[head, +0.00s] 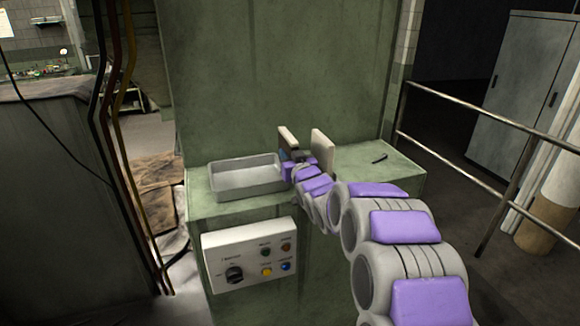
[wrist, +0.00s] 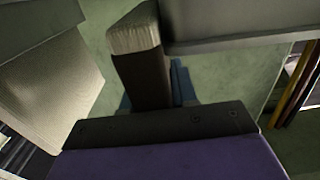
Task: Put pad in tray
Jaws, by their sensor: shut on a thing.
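The pad (head: 288,138) is a pale block with a dark brown side, held upright in my gripper (head: 297,156) just right of the tray. The wrist view shows its worn pale end and dark body (wrist: 142,75), with bluish fingers on both sides. My gripper is shut on it. The tray (head: 232,185) is grey, shallow and open-topped, and looks empty. It sits on the left of the green ledge; its grey side shows at upper right in the wrist view (wrist: 240,35). The pad is beside the tray, not over it. Its lower part is hidden by my gripper.
A second pale plate (head: 323,150) stands right of my gripper, close at left in the wrist view (wrist: 50,90). A control panel (head: 250,254) is on the front. A railing (head: 450,152) stands at right.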

